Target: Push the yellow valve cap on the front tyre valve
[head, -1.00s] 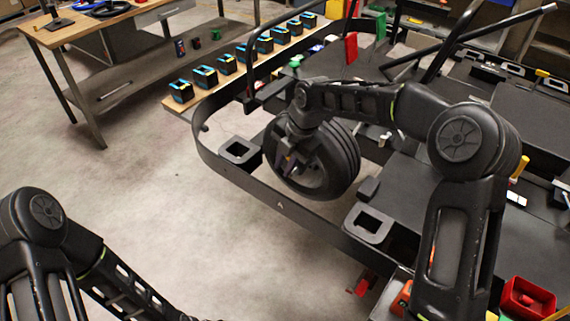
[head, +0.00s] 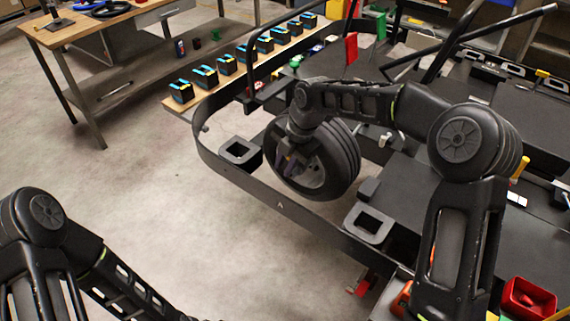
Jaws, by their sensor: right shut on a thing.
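The front tyre (head: 343,160) is a black wheel standing upright inside the kart's curved front frame. My right gripper (head: 290,163) is at the wheel's near face, in front of the hub, and points down into the rim. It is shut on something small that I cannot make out. The yellow valve cap and the valve do not show; the gripper and wrist hide that part of the rim. My left arm is at the lower left, and its gripper is outside the picture.
The black kart frame (head: 215,168) curves around the wheel. Square black brackets (head: 241,152) sit on it. A board at the back carries several black-and-blue boxes (head: 205,77). A wooden workbench (head: 90,28) stands at the upper left. A red bin (head: 527,298) is at the lower right. The floor at left is clear.

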